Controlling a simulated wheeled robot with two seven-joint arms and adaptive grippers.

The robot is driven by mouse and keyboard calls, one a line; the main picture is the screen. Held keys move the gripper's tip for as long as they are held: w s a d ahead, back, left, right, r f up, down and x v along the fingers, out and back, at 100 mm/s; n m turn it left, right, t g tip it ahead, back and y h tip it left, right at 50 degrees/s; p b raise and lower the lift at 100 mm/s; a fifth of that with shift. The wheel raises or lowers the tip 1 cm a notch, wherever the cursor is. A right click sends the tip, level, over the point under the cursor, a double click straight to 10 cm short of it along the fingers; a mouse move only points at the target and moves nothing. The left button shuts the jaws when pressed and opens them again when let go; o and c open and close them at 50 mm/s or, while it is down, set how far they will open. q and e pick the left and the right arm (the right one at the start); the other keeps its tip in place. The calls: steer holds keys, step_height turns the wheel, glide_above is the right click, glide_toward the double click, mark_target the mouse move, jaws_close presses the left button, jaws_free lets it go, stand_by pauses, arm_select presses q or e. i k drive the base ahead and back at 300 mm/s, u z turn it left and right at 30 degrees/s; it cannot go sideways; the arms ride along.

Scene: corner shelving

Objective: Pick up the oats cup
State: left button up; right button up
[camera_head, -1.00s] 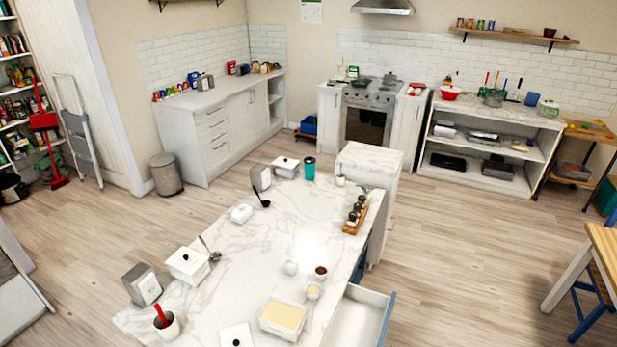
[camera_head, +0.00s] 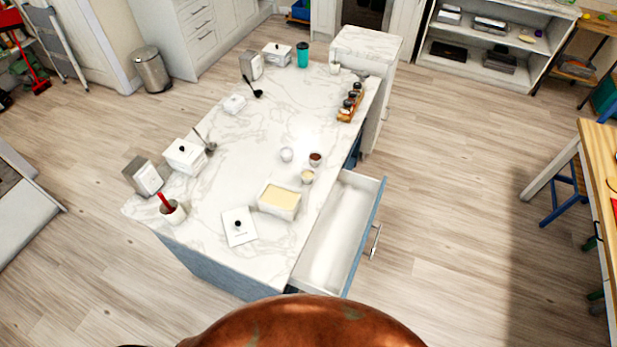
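A small cup with pale beige contents (camera_head: 308,176) stands on the marble-topped island (camera_head: 240,188), near its right edge; it looks like the oats cup, though no label can be read. A cup with dark brown contents (camera_head: 315,159) stands just behind it, and a small white round item (camera_head: 286,154) is behind it to the left. Neither of my grippers is in view.
A white dish with a yellow block (camera_head: 280,199) is just left of and in front of the cup. Its square lid (camera_head: 239,227) lies nearby. An open, empty-looking drawer (camera_head: 338,230) juts out from the island's right side. A spice rack (camera_head: 350,104) stands further back.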

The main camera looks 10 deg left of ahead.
mark_target(307, 175)
steer(key=k, duration=1.65)
steer(key=z, duration=1.2)
steer(key=i, duration=4)
steer(key=u, duration=2.6)
